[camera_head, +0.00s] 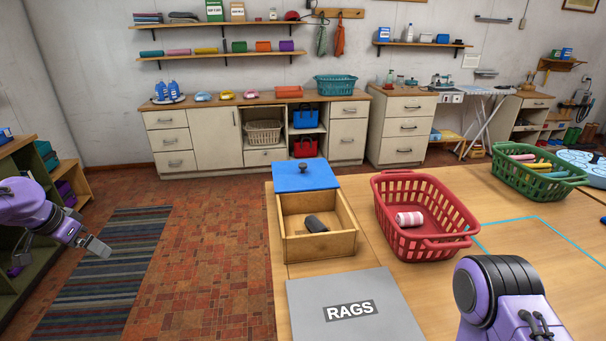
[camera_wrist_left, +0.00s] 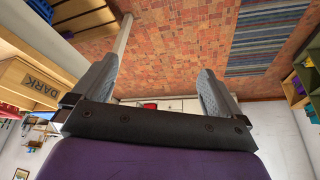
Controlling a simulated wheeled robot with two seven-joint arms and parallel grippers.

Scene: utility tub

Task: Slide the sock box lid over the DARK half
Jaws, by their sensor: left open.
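The wooden sock box (camera_head: 320,246) stands on the table near its left edge. Its blue lid (camera_head: 295,180) with a dark round knob (camera_head: 304,168) lies over the far half. The near half is open, and a dark rolled sock (camera_head: 315,223) lies in it. In the left wrist view, a wooden panel marked DARK (camera_wrist_left: 38,86) shows at the left edge. My left gripper (camera_head: 98,247) is over the floor, left of the table and well apart from the box. Its fingers (camera_wrist_left: 158,85) are spread and empty. My right arm shows at lower right; its gripper is out of view.
A grey RAGS panel (camera_head: 340,318) lies in front of the box. A red basket (camera_head: 445,243) with a striped roll (camera_head: 409,219) stands to its right. A green basket (camera_head: 535,183) is farther right. Floor left of the table is free, with a striped rug (camera_head: 110,280).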

